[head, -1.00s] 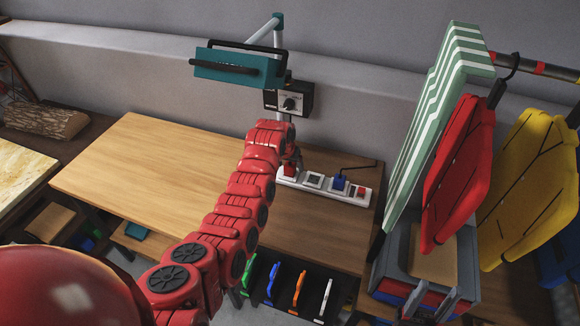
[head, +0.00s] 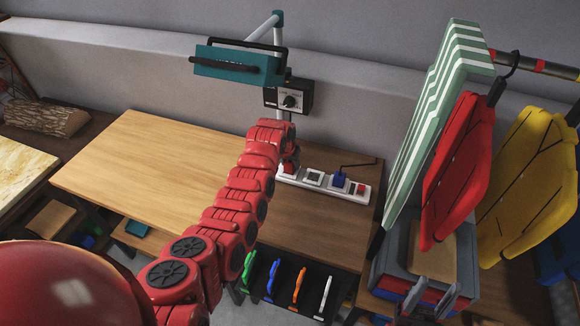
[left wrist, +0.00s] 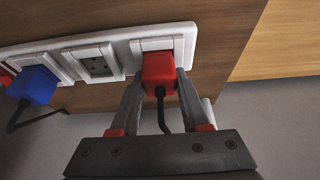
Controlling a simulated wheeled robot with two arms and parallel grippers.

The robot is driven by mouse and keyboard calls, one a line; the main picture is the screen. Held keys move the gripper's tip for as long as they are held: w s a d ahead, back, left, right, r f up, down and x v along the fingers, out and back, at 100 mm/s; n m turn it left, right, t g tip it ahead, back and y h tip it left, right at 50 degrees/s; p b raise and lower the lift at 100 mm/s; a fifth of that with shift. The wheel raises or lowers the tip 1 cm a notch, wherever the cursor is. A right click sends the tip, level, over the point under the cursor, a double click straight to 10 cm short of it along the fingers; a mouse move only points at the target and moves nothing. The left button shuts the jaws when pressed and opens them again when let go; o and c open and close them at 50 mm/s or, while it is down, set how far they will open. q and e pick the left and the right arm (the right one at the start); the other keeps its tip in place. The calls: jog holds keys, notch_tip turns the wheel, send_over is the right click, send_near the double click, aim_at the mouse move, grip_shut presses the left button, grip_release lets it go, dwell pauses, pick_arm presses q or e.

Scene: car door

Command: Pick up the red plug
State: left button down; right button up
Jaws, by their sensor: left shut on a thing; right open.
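The red plug (left wrist: 158,71) sits at the end socket of the white power strip (left wrist: 188,40) in the left wrist view, with a black cord hanging from it. My left gripper (left wrist: 160,80) has its two fingers on either side of the plug and is shut on it. In the head view the plug (head: 289,168) is partly hidden by my left gripper (head: 291,160). I cannot tell whether its pins are fully in the socket. My right gripper (head: 432,292) is open and empty at the lower right of the head view.
A blue plug (head: 339,180) sits further along the strip, with an empty socket (head: 313,178) between. A teal box (head: 238,66) on a post and a black dial box (head: 289,98) stand behind. The wooden tabletop (head: 140,165) is clear at left.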

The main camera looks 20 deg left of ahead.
aim_at(290, 162)
pick_arm(q)
jog(key=shift+w+r+b, duration=0.1)
jog(key=shift+r+b, duration=0.3)
notch_tip(290, 162, up, 3)
jog(key=shift+f+b, duration=0.1)
jog(key=shift+b, duration=0.8)
jog(key=s+r+p, duration=0.1)
jog(key=s+p, duration=0.4)
jog(key=s, duration=1.1)
jog(key=shift+s+d+r, duration=0.15)
jog(key=shift+d+r, duration=0.05)
jog(key=shift+d, duration=0.1)
jog(key=shift+r+p, duration=0.15)
jog(key=shift+p, duration=0.25)
jog(key=shift+r+p, duration=1.9)
jog(key=shift+p, duration=0.05)
